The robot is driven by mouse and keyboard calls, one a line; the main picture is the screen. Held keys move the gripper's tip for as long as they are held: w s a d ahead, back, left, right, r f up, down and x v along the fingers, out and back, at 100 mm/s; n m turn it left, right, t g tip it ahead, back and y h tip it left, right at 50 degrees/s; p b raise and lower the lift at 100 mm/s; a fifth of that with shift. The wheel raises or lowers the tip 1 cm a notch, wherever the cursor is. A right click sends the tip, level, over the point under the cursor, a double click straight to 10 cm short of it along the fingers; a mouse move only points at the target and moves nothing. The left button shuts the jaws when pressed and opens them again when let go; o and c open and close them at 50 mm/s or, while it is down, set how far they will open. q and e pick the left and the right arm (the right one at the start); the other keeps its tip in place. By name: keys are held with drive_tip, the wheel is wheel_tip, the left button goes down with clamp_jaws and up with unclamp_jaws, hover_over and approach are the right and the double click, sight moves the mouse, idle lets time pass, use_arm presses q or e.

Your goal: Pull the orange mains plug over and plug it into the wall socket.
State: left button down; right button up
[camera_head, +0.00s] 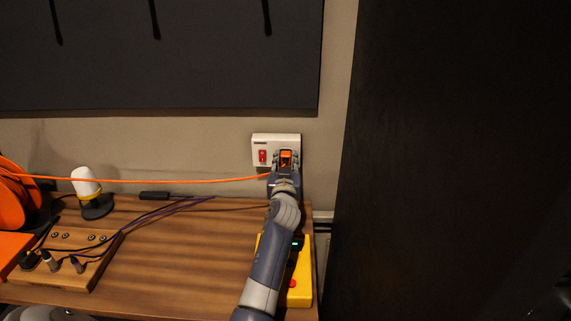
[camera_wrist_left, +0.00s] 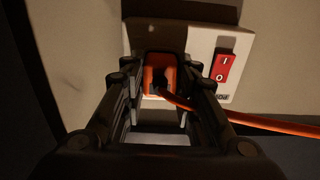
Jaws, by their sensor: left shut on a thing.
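The orange mains plug (camera_head: 286,157) is in my left gripper (camera_head: 286,162), at the right half of the white wall socket (camera_head: 275,139). In the left wrist view the plug (camera_wrist_left: 161,76) sits between the two dark fingers of the left gripper (camera_wrist_left: 160,80), which are shut on it. The plug's front face is against or very near the white socket plate (camera_wrist_left: 200,52); how deep its pins sit is hidden. A red rocker switch (camera_head: 262,156) is beside the plug on the plate. My right gripper is out of view.
The orange cable (camera_head: 150,181) runs taut from the orange reel (camera_head: 10,208) across the desk. A yellow box (camera_head: 302,287) is under my left arm. A white-headed stand (camera_head: 88,188) and a wooden jack box (camera_head: 75,270) are at left. The desk's middle is clear.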

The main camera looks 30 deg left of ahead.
use_arm(q)
drive_tip(key=shift+w, duration=0.1)
drive_tip(key=c, duration=1.2)
unclamp_jaws()
drive_tip(key=shift+a, duration=0.1)
drive_tip(key=v, duration=0.7)
drive_tip(key=shift+r, duration=0.1)
